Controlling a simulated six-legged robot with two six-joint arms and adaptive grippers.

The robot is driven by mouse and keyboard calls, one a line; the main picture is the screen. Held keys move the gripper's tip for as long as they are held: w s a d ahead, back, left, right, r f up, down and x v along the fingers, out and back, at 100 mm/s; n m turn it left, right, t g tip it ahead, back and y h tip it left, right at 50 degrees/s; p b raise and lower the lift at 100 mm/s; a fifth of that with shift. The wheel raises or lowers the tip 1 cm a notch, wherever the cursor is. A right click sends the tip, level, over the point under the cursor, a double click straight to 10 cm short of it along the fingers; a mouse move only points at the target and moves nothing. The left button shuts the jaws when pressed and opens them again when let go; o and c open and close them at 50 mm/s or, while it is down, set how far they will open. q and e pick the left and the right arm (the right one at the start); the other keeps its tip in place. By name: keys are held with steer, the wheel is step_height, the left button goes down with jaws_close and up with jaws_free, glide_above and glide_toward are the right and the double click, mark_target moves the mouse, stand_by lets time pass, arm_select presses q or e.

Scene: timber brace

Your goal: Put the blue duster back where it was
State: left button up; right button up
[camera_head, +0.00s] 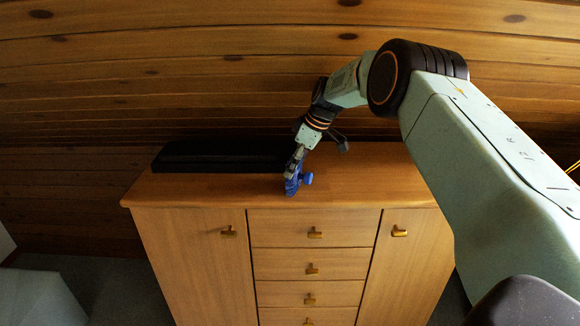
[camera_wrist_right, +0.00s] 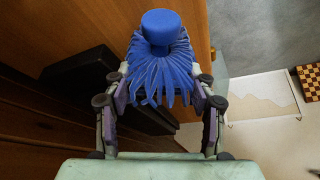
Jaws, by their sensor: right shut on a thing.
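The blue duster (camera_head: 292,184) is at the top of the wooden cabinet (camera_head: 345,187), near the middle of its front edge. In the right wrist view the duster (camera_wrist_right: 160,62) shows its round blue knob and a fan of blue strips. My right gripper (camera_head: 295,168) is shut on the duster, with a finger on each side of the strips in the wrist view (camera_wrist_right: 160,98). I cannot tell whether the duster touches the cabinet top. My left gripper is not in view.
A long black box (camera_head: 215,157) lies on the cabinet top, left of the duster and towards the back. The cabinet top is bare to the right of the duster. A plank wall (camera_head: 180,90) rises behind. A checkered board (camera_wrist_right: 311,80) shows at the right in the wrist view.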

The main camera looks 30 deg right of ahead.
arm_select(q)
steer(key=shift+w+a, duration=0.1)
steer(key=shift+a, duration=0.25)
arm_select(e)
steer(key=shift+a, duration=0.1)
steer(key=shift+f, duration=0.3)
steer(key=o, duration=1)
steer(key=shift+r, duration=0.1)
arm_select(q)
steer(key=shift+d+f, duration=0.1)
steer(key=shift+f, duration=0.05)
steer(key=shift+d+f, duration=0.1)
arm_select(e)
steer(key=v, duration=0.3)
steer(key=shift+s+d, duration=0.3)
steer(key=shift+d, duration=0.05)
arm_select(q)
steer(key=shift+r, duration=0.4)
arm_select(e)
steer(key=s+d, duration=0.2)
steer(key=s, duration=0.1)
steer(key=s+d, duration=0.2)
steer(key=s, duration=0.1)
steer(key=s+d, duration=0.2)
steer(key=s, duration=0.1)
steer(key=shift+d, duration=0.3)
